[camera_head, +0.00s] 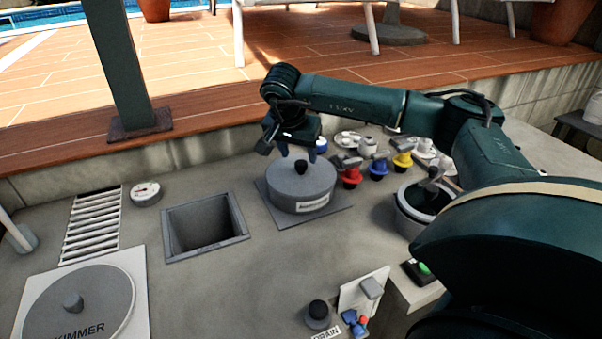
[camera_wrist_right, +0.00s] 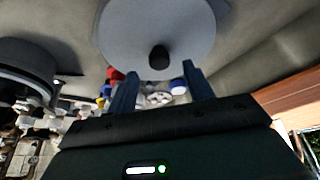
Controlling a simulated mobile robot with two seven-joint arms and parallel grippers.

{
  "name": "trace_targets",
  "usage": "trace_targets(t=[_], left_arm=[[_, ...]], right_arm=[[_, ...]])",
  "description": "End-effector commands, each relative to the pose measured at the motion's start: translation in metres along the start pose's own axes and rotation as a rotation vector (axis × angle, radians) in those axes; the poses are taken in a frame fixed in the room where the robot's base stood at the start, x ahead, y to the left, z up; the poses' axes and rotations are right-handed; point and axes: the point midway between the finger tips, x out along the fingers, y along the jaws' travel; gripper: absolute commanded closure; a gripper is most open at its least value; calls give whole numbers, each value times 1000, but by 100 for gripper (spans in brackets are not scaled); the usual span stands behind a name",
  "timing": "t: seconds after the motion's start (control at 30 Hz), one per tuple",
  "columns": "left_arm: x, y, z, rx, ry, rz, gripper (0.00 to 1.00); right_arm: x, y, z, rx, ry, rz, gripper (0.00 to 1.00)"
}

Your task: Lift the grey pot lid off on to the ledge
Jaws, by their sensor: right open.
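The grey pot lid (camera_head: 302,180) is a round disc with a small black knob (camera_head: 301,167), on top of a grey pot (camera_head: 300,201) with a label on its front. In the right wrist view the lid (camera_wrist_right: 157,25) fills the top middle. Its knob (camera_wrist_right: 159,57) is just beyond the fingertips and between their lines. My right gripper (camera_head: 298,151) is open and empty, pointing down just above the lid's knob. It also shows in the right wrist view (camera_wrist_right: 161,73). My left gripper is out of view. I cannot tell which edge is the ledge.
A square opening (camera_head: 203,227) lies left of the pot. A round skimmer cover (camera_head: 77,303) is at the front left. Red (camera_head: 350,174), blue (camera_head: 378,169) and yellow (camera_head: 402,159) valve handles stand close right. A green post (camera_head: 124,62) rises behind.

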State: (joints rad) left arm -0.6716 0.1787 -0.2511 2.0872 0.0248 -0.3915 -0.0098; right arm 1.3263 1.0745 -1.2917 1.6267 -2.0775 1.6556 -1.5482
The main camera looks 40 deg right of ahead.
Motion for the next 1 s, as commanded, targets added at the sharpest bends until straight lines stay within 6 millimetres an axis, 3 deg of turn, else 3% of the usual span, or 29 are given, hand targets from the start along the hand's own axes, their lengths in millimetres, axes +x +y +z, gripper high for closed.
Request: trace_targets(t=[0.2, 0.5, 1.0], left_arm=[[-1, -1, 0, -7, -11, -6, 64], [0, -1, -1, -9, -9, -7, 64], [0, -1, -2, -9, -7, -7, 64]], right_arm=[[29, 1, 0, 1, -1, 2, 48], [34, 1, 0, 0, -1, 0, 49], [34, 1, 0, 1, -1, 0, 90]])
